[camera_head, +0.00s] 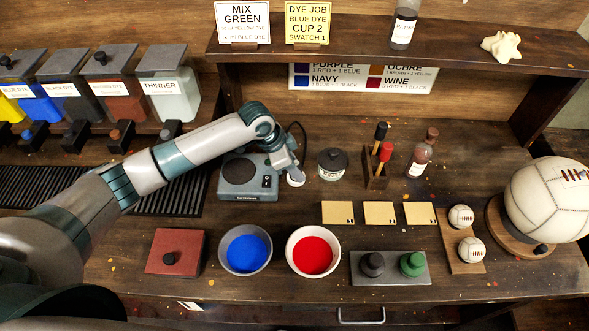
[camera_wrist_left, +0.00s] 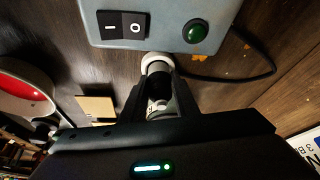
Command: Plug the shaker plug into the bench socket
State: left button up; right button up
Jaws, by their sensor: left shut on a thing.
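The shaker (camera_head: 240,178) is a grey-blue box with a dark round plate, standing at the middle of the bench. The left wrist view shows its side (camera_wrist_left: 165,35) close up, with an I/O switch and a green lamp. My left gripper (camera_head: 291,169) is just right of the shaker, low over the bench. It is shut on the plug (camera_wrist_left: 160,82), mostly hidden between the fingers. A white round piece (camera_head: 296,181), seemingly the bench socket, shows at the fingertips. I cannot tell whether the plug is seated in it. My right gripper is out of view.
A black cable (camera_wrist_left: 255,76) curves beside the shaker. A dark-lidded jar (camera_head: 333,163) stands right of the gripper, and a tool holder (camera_head: 376,176) beyond it. Bench between shaker and bowls is clear.

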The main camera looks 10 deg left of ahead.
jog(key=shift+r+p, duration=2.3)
jog(key=shift+p, duration=0.3)
dwell(5.4)
